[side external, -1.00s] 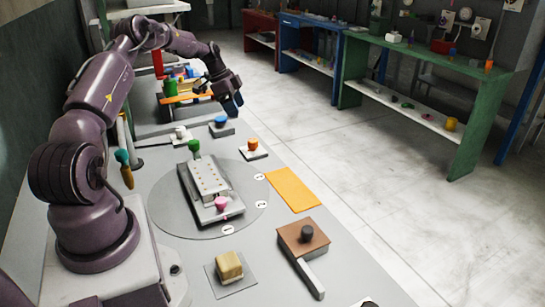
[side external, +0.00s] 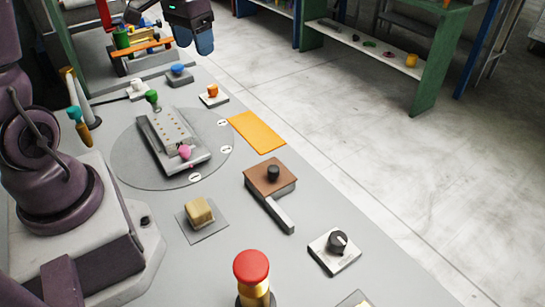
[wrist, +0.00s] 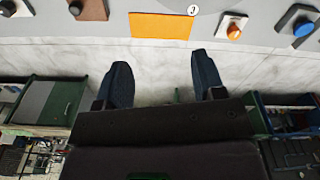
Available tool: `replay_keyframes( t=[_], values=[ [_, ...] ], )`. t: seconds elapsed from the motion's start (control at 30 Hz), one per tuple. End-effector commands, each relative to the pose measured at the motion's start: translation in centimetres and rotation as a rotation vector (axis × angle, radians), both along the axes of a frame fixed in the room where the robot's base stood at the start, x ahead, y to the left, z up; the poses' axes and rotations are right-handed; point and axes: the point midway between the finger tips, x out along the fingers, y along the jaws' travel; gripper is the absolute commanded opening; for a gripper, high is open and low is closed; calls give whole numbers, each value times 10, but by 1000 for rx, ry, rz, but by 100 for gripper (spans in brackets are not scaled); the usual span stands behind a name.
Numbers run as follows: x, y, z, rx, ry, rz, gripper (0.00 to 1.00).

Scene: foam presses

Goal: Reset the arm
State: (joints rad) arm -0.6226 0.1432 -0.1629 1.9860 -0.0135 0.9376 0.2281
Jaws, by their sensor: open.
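My gripper (side external: 195,38) is open and empty at the top of the side view, above the far part of the bench. In the wrist view its two dark blue fingers (wrist: 161,75) are spread apart, with only pale floor between them. Most of my arm's upper links are cut off by the top of the side view. The press (side external: 172,135), a grey plate with a green knob and a pink knob, sits on a round disc (side external: 128,165). The gripper is apart from it and touches nothing that I can see.
On the bench are an orange mat (side external: 258,132), a blue button (side external: 178,72), an orange button (side external: 212,93), a yellow foam block (side external: 199,211), a brown block with a handle (side external: 270,177), a black dial (side external: 338,243) and a red button (side external: 251,266). Floor lies beyond the bench's edge.

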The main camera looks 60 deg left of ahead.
Motion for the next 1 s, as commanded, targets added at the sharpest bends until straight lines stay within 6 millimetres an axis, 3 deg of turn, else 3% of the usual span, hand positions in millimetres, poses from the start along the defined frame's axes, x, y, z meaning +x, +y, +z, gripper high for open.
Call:
replay_keyframes(
  t=[0.03,0.2,0.4,0.53,0.7,1.0],
  values=[
    [-12,-20,12,25,-20,4,63],
    [-56,-74,36,69,-106,20,63],
    [-102,-121,49,79,-242,-76,63],
    [-117,-139,59,71,-331,-156,63],
    [-120,-153,74,66,-410,-227,63],
    [-120,-155,73,65,-406,-235,63]
  ],
)
